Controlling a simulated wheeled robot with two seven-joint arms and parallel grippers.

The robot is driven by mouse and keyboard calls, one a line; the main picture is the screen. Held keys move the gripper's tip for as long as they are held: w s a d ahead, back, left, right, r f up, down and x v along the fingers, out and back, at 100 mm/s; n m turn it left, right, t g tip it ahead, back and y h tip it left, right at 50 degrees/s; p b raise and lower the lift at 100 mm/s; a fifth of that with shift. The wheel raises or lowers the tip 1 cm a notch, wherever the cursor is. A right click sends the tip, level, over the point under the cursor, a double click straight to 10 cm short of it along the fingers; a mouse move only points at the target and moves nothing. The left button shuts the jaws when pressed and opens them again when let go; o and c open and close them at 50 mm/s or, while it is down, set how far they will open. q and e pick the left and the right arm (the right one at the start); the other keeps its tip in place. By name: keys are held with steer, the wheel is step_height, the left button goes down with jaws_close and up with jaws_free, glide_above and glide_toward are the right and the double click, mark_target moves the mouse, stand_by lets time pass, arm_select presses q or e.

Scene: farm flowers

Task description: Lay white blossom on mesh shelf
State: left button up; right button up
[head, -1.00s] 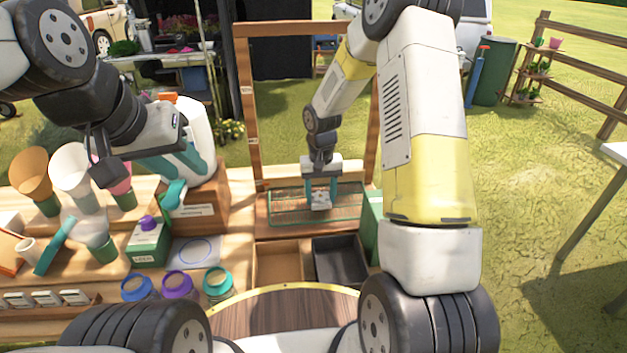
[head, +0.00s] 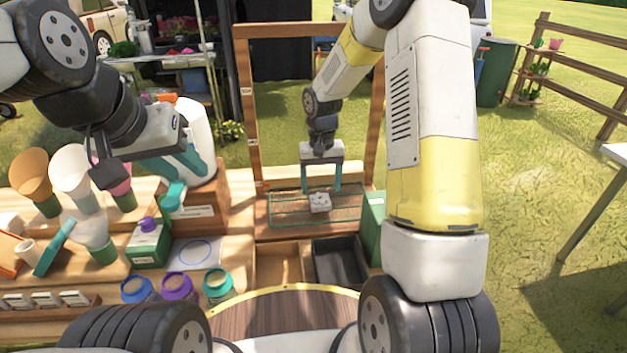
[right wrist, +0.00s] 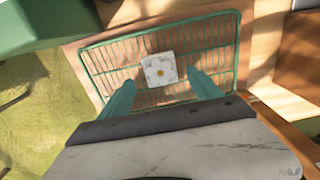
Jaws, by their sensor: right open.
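The white blossom (head: 320,202) is a small pale block with a flower pattern. It lies on the green mesh shelf (head: 283,211), near the middle. In the right wrist view the blossom (right wrist: 160,70), with a yellow centre, rests on the wire mesh (right wrist: 105,72). My right gripper (head: 321,189) is open just above and behind the blossom, its teal fingers apart and not touching it. The fingers also show in the right wrist view (right wrist: 163,88). My left gripper (head: 176,190) is over the left side of the stand; its fingers are partly seen and hold nothing that I can make out.
A wooden frame (head: 246,120) stands around the shelf. A black tray (head: 340,262) and a wooden compartment are in front of it. Jars (head: 177,286), a green box (head: 148,243) and paper cones (head: 33,175) crowd the left. A green box (head: 373,225) stands right of the shelf.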

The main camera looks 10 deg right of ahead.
mark_target(320, 200)
steer(key=s+d+r+t, duration=0.1)
steer(key=s+r, duration=0.2)
steer(key=r, duration=0.5)
steer(key=s+r+t, duration=0.1)
steer(key=s+r, duration=0.1)
steer(key=r, duration=0.6)
steer(key=s+r+t, duration=0.1)
steer(key=s+r, duration=0.2)
steer(key=s, duration=0.3)
steer(key=s+d+r+t+y, duration=0.1)
steer(key=s+r, duration=0.1)
steer(key=s, duration=0.5)
steer(key=s+r+t+y, duration=0.1)
steer(key=s+r+t, duration=0.1)
steer(key=s, duration=0.4)
steer(key=shift+s+d+r+n, duration=0.2)
steer(key=shift+s+r+n, duration=0.1)
steer(key=shift+r, duration=0.5)
